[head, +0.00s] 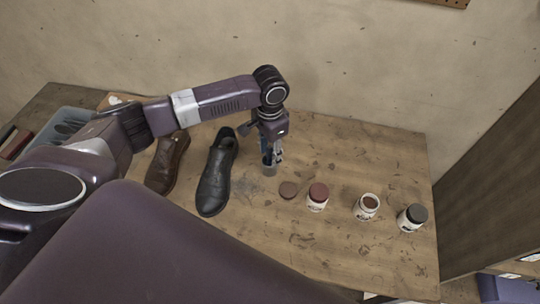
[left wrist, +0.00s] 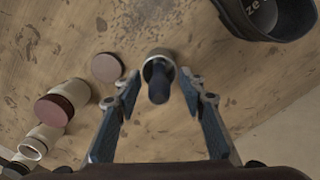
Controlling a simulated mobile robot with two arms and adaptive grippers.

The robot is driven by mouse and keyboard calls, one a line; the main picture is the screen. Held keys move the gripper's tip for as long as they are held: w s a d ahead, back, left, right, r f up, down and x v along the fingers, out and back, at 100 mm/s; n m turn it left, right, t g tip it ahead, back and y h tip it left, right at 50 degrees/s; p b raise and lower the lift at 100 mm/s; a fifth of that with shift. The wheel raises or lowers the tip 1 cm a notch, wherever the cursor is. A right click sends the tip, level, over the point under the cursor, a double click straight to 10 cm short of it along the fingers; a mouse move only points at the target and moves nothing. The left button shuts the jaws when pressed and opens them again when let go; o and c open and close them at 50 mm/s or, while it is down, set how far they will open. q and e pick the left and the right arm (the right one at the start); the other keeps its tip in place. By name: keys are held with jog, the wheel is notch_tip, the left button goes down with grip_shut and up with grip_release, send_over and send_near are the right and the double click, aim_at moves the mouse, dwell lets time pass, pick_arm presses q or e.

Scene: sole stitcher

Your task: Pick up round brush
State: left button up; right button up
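I see a gap on both sides, with no clear contact. My right gripper is not in view.
A black shoe (head: 214,182) and a brown shoe (head: 165,165) stand left of the cup. To the right are a brown lid (head: 288,190), a red-lidded jar (head: 318,194), an open jar (head: 367,207) and a dark-lidded jar (head: 412,217).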

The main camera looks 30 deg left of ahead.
pick_arm(q)
grip_shut()
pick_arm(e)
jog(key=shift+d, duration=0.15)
pick_arm(q)
jog(key=shift+r, duration=0.1)
jog(key=shift+r, duration=0.6)
notch_tip(320, 180, up, 19)
jog(key=b, duration=0.3)
jog(key=shift+f, duration=0.2)
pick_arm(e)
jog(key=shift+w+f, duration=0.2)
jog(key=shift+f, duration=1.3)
